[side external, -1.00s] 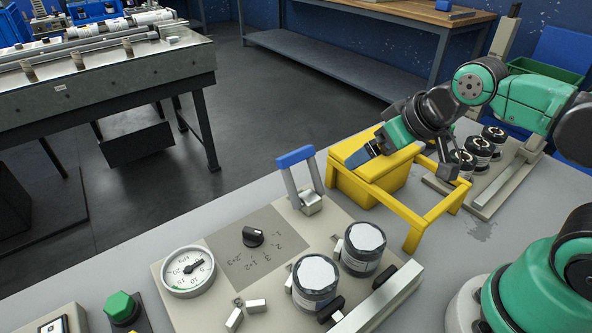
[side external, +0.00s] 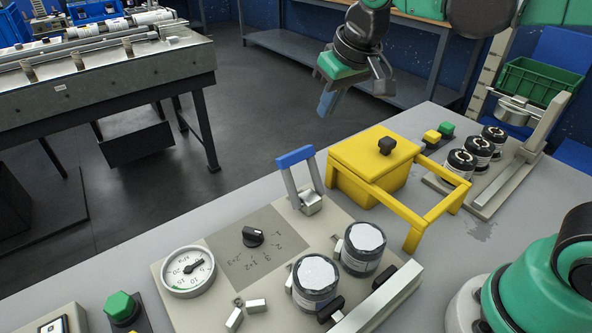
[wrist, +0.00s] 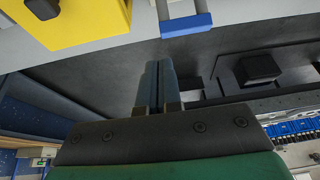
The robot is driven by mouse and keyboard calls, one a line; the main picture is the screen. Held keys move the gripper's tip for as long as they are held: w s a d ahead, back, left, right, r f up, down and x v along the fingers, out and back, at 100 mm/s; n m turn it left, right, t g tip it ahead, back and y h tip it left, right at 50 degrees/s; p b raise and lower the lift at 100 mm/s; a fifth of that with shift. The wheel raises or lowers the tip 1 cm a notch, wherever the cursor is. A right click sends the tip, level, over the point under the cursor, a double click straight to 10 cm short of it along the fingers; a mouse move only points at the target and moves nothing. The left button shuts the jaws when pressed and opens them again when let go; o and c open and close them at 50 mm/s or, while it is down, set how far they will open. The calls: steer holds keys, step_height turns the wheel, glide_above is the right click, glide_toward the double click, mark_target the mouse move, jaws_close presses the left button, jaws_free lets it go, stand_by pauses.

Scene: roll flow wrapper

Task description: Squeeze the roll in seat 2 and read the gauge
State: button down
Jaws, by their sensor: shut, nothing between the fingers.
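Two white-topped rolls, a nearer one (side external: 315,283) and a farther one (side external: 364,247), stand upright in the beige fixture; I cannot read which seat is seat 2. A round gauge (side external: 187,271) is at the fixture's left, its needle pointing up and right; the exact reading is too small to tell. A black selector knob (side external: 253,237) sits on a grey marked plate. A lever with a blue handle (side external: 296,157) stands at the back. My gripper (side external: 326,103) is raised behind the fixture, away from the rolls. Its fingers (wrist: 158,87) are shut and empty.
A yellow box with a yellow frame (side external: 375,165) stands right of the blue lever. Several dark rolls (side external: 478,152) stand on a rack at the back right. A green button (side external: 120,306) is at the front left. The air around my gripper is clear.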

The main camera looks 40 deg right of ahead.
steer(key=w+a+g, duration=0.2)
steer(key=w+a, duration=0.1)
steer(key=w, duration=0.3)
steer(key=shift+w+a+f, duration=0.25)
steer(key=shift+w+a, duration=0.15)
steer(key=x, duration=1)
steer(key=shift+s+d+r, duration=0.1)
steer(key=shift+s+r, duration=0.2)
steer(key=shift+s, duration=0.35)
steer(key=shift+s+a+r, duration=0.1)
steer(key=shift+s+r, duration=0.25)
steer(key=shift+s, duration=0.25)
steer(key=shift+s+d+r, duration=0.1)
steer(key=shift+s+r, duration=0.2)
steer(key=shift+s, duration=0.35)
steer(key=shift+s, duration=0.1)
